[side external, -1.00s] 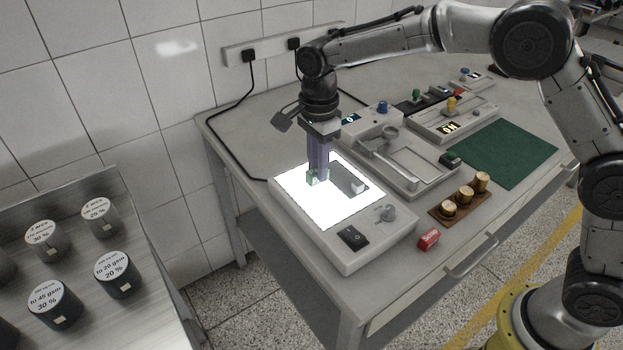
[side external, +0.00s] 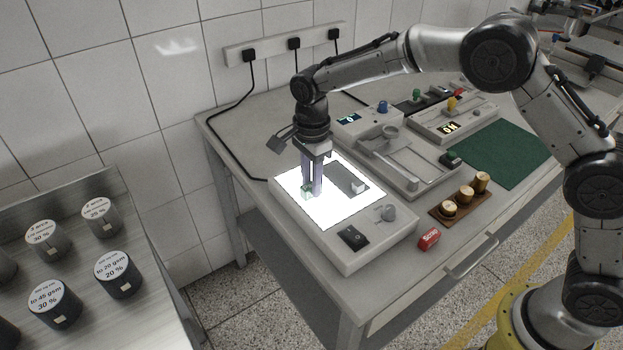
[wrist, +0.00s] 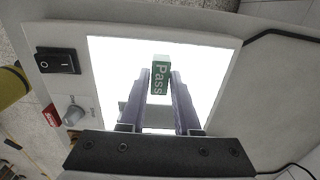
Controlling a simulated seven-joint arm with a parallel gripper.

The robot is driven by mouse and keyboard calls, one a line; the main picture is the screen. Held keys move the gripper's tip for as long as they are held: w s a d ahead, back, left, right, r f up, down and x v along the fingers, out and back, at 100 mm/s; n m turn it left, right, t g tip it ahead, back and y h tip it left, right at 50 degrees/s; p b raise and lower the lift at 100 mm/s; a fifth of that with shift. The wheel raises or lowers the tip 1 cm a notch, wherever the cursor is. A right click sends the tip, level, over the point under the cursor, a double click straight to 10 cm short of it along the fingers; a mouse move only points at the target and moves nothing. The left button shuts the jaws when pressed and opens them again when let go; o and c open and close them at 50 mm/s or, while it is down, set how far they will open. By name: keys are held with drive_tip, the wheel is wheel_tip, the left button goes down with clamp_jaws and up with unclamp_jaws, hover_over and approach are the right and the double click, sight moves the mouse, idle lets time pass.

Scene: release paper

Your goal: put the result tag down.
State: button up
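The green result tag, marked "Pass" (wrist: 160,76), is between my fingertips in the wrist view, with a finger against each side. In the side view the tag (side external: 307,192) shows as a small green piece at the fingertips, low over the lit panel (side external: 330,212); I cannot tell if it touches the panel. My gripper (side external: 312,191) points down and is shut on the tag. A grey sample sheet (side external: 340,175) lies on the panel behind the fingers, with a small pale block (side external: 358,187) at its edge.
The light box has a black switch (side external: 352,237) and a knob (side external: 388,213) at its front. A red "Scrap" tag (side external: 428,238) lies on the bench beside it. Brass weights on a wooden rack (side external: 462,205) stand to the right. The panel's front is bare.

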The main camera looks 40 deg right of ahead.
drive_tip(key=o, duration=0.3)
wheel_tip(320, 180, up, 12)
drive_tip(key=shift+r, duration=0.2)
idle(0.4)
